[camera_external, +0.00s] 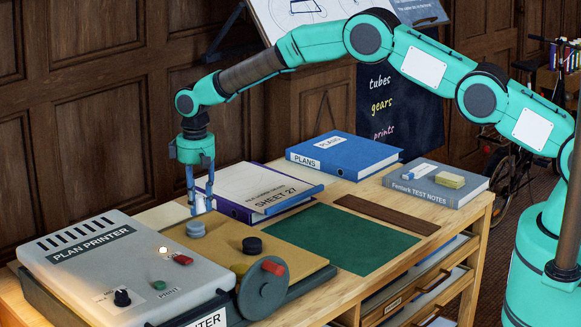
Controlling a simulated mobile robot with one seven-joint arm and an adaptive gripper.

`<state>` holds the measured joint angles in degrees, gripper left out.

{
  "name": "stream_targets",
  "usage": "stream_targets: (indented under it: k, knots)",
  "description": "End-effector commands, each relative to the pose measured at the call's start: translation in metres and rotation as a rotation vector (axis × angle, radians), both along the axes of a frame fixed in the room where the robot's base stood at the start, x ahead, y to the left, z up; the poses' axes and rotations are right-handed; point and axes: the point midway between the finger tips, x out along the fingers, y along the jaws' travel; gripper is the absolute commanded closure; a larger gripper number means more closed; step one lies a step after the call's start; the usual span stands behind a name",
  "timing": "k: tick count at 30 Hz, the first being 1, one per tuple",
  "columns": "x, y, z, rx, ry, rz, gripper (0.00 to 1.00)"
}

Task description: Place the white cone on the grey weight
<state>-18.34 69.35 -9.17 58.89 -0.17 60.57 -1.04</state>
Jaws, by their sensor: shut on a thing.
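My gripper (200,205) points down above the tan board of the plan printer. It is shut on the white cone (201,203), which shows as a small pale shape between the fingers. The fingers hide part of the cone. The grey weight (195,230) is a small blue-grey disc on the tan board, just below the gripper in the picture. I cannot tell whether the cone touches the weight.
A black weight (252,245) sits on the tan board (290,262) to the right. The plan printer (110,260) with its crank wheel (263,290) stands in front. A purple binder with papers (255,187) lies behind. The green mat (345,240) is clear.

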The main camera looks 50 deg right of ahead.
Motion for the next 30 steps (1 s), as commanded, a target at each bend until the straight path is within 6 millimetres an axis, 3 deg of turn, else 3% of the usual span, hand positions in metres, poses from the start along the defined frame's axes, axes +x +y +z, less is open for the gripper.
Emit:
stream_targets:
  k: [6, 20, 30]
  knots:
    - [0.013, 0.004, -0.001, 0.0, -0.001, 0.0, 0.95]
    - [0.014, 0.005, -0.003, 0.0, 0.0, 0.0, 0.95]
    - [0.014, 0.004, -0.033, 0.0, 0.001, 0.0, 0.95]
